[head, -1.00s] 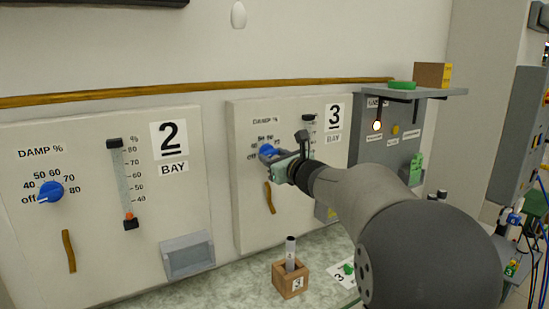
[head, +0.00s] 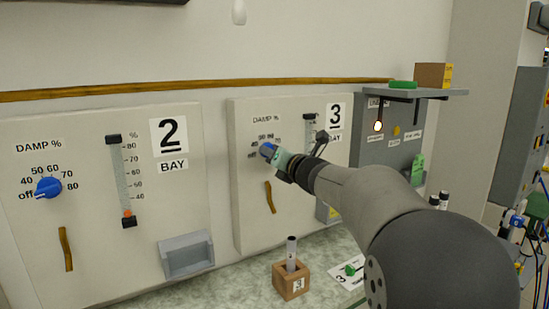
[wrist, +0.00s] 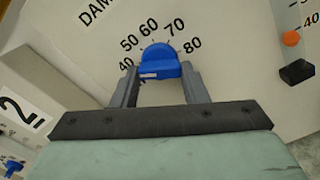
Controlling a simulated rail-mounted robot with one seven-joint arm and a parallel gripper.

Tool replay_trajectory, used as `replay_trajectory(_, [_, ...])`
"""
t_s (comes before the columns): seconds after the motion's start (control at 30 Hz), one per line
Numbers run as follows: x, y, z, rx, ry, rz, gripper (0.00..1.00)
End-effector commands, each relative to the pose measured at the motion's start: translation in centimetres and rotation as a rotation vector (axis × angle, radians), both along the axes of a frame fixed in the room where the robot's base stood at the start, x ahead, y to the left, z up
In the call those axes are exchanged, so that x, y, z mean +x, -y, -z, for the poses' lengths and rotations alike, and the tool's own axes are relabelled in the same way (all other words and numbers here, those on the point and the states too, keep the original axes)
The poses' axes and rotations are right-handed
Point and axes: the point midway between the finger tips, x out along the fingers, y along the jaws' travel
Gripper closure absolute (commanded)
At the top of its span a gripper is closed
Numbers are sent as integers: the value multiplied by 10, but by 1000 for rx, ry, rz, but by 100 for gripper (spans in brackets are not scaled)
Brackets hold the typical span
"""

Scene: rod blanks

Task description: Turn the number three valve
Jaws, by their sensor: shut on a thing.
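The bay 3 damp valve is a blue knob (head: 268,150) on the white panel marked 3 (head: 335,117). In the wrist view the blue knob (wrist: 160,53) sits inside a printed scale, with 40 to 80 readable and the lower left part hidden by a finger. Its raised grip bar lies across the picture, with a small pale mark on it. My gripper (head: 274,155) reaches the knob from the right. In the wrist view my gripper (wrist: 159,76) has one grey finger on each side of the bar, shut on it.
Beside the bay 3 knob is a vertical gauge; its orange bead (wrist: 291,39) shows in the wrist view. Bay 2 has a similar blue knob (head: 48,187) at left. A wooden block (head: 291,281) with a tube stands on the counter below. A grey shelf (head: 440,93) juts out at right.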

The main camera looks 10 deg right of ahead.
Motion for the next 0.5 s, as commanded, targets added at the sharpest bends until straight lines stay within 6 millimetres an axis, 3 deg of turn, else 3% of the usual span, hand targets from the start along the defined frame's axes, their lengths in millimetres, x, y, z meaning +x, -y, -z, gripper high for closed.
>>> replay_trajectory(0.5, [0,-1,-3,461,-167,1,83])
